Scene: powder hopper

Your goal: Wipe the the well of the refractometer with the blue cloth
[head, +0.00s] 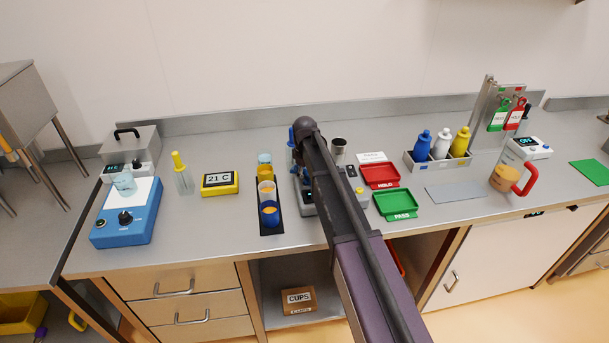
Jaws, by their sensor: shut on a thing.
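My arm reaches up through the middle of the head view, over the bench. My gripper is hidden behind the arm's far end, so I cannot see its fingers or what is between them. A grey device (307,203) with small blue parts is partly covered by the arm; I cannot tell whether it is the refractometer, and its well is not visible. A small patch of blue (291,138) shows left of the arm's far end; I cannot tell whether it is the blue cloth.
Left are a blue device (125,222), a yellow 21 C display (220,184) and cups on a black strip (270,229). Right are the red HOLD tray (379,176), green PASS tray (397,204), several bottles in a rack (439,164) and a red-handled mug (504,178). A grey-blue mat (455,193) lies bare.

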